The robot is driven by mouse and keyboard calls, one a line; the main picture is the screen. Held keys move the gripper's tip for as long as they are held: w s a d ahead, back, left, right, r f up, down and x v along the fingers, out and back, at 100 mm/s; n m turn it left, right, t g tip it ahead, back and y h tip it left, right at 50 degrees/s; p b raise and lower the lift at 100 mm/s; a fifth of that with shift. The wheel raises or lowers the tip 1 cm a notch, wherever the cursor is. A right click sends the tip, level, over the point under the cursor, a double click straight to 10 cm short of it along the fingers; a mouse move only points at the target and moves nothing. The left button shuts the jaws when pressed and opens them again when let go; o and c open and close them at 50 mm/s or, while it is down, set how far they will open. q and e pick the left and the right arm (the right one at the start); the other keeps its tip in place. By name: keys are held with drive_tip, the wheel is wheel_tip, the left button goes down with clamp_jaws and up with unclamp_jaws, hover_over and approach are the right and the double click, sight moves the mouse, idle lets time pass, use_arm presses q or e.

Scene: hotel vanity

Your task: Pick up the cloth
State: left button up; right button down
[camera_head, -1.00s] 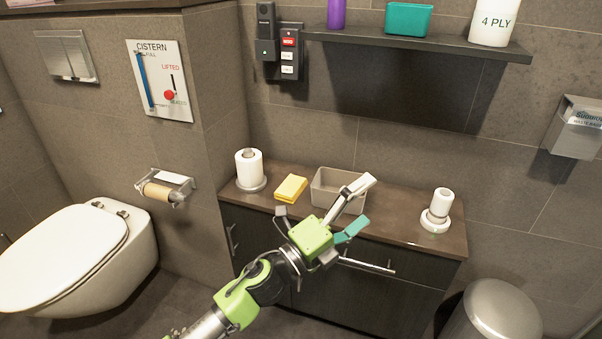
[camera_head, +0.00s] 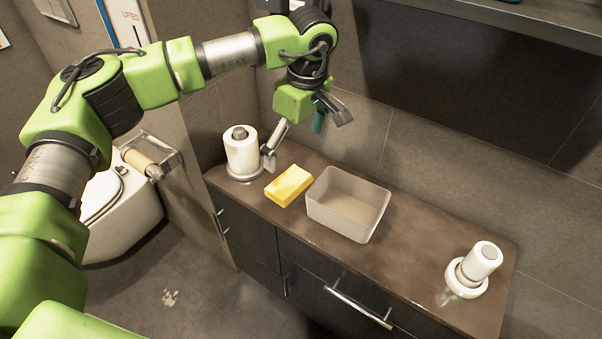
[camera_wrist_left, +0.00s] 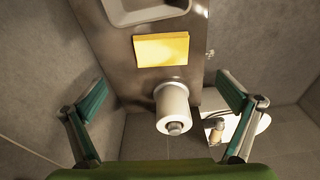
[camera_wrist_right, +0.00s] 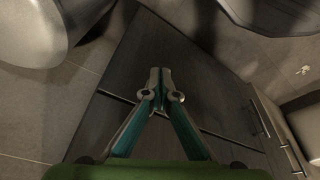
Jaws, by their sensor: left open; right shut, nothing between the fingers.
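The cloth is a folded yellow block (camera_head: 289,186) lying flat on the dark counter, between the paper roll and the grey tray. It also shows in the left wrist view (camera_wrist_left: 161,50), ahead of the fingers. My left gripper (camera_head: 295,143) is open and empty, above the counter near the paper roll and the cloth, apart from the cloth. In the left wrist view its two fingers (camera_wrist_left: 161,84) are spread wide. My right gripper (camera_wrist_right: 159,82) is shut and empty in the right wrist view, in front of the dark cabinet; it is not in the head view.
A paper roll on a stand (camera_head: 242,152) is left of the cloth. An empty grey tray (camera_head: 347,203) is to its right. A white cylinder on a round base (camera_head: 475,268) stands at the counter's right end. A shelf (camera_head: 520,20) overhangs the wall behind.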

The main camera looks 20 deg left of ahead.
use_arm(q)
hover_over(290, 181)
drive_tip(key=f, duration=0.5)
drive_tip(key=shift+s+d+f+b, duration=0.2)
drive_tip(key=shift+s+d+b, duration=0.1)
drive_tip(key=shift+s+b, duration=0.1)
drive_tip(key=shift+w+f, duration=0.2)
drive_tip(key=shift+f, duration=0.35)
drive_tip(key=f, duration=0.3)
drive_tip(key=f+b, duration=0.1)
drive_tip(key=f, duration=0.1)
drive_tip(key=shift+w+a, duration=0.15)
drive_tip(key=shift+a, duration=0.1)
use_arm(e)
drive_tip(key=v, duration=0.6)
drive_tip(key=shift+s+a+r, duration=0.15)
use_arm(q)
drive_tip(key=shift+c, duration=0.4)
drive_tip(key=c, duration=1.1)
